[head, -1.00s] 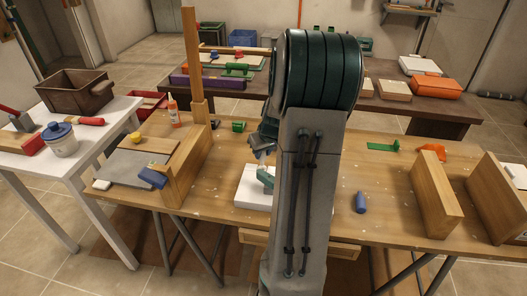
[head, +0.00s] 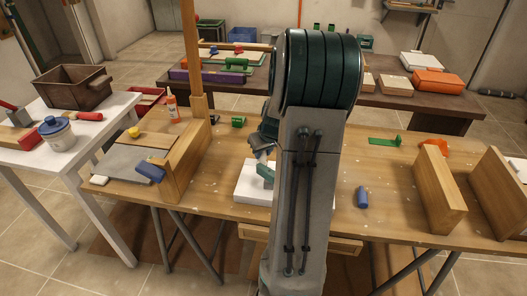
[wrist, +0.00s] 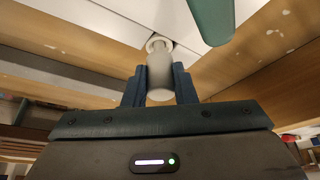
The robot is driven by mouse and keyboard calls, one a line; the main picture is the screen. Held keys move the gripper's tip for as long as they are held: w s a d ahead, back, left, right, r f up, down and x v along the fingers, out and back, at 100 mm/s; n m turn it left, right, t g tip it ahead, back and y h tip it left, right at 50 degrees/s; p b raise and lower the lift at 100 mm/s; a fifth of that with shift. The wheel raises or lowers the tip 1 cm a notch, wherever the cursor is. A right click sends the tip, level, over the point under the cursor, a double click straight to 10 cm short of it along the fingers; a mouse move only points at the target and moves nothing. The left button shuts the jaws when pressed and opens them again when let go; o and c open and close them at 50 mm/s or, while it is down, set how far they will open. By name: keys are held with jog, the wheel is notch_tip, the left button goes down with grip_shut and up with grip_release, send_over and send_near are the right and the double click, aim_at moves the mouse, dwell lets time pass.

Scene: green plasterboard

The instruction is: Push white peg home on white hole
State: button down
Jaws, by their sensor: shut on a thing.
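My gripper (wrist: 160,88) is shut on the white peg (wrist: 160,68), with one dark blue finger on each side of it. The peg's far end meets the pale ring of the white hole (wrist: 157,41) in the wrist view. I cannot tell how deep the peg sits in it. The hole is in a white board (wrist: 100,32), which lies on the wooden bench in the head view (head: 246,191). A green piece (wrist: 212,18) stands beside the hole. In the head view my gripper (head: 262,153) is over the board, and my arm hides the peg and hole.
A blue cylinder (head: 362,197) and upright wooden boards (head: 440,190) are on the bench to the right. A wooden frame with a tall post (head: 192,50) stands to the left. A small green block (head: 238,122) lies behind the white board. Bare bench top lies between.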

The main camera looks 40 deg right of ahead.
jog(key=shift+f+b, duration=0.9)
jog(key=shift+f, duration=0.2)
jog(key=c, duration=1.1)
grip_release()
jog(key=shift+f, duration=0.1)
jog(key=v, duration=1.4)
jog(key=shift+p, duration=0.3)
